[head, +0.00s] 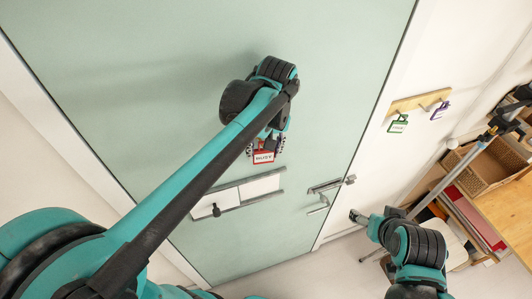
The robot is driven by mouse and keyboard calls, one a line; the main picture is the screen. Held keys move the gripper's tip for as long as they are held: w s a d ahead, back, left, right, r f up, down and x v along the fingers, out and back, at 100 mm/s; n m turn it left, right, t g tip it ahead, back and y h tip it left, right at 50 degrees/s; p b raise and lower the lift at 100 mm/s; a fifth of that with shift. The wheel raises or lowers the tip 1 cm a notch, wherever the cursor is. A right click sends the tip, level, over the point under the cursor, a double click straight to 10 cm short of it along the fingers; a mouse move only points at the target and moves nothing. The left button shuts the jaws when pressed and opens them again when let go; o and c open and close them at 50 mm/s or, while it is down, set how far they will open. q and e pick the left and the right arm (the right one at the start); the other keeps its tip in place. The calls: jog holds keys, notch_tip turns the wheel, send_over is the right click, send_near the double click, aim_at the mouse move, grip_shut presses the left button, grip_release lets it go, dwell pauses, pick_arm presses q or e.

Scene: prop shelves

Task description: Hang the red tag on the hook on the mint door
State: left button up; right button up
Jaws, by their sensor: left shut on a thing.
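The red tag (263,157), a red-framed white card with dark lettering, is at the mint door (150,90). My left gripper (267,143) is shut on the tag, in front of the door. The tag hangs face out below the fingers, above a white panel on the door. The hook on the door cannot be made out; my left gripper and arm cover part of that area. My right gripper (357,216) is low at the right, near the door handle (330,187) and apart from the tag. Its finger opening is too small to tell.
A wooden rack (419,101) on the white wall right of the door holds a green tag (398,124) and a purple tag (440,110). A wicker basket (488,169) and wooden shelves stand at the far right. The white panel (240,193) has a dark knob.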

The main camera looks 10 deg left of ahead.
pick_arm(q)
jog(key=shift+w+a, duration=0.1)
jog(key=shift+w, duration=0.05)
jog(key=shift+w+a+f+b, duration=0.15)
jog(key=shift+w+f+b, duration=0.1)
jog(key=shift+f+b, duration=0.3)
jog(key=shift+f, duration=0.1)
jog(key=shift+a, duration=0.1)
dwell(0.7)
dwell(0.7)
jog(key=o, duration=1.1)
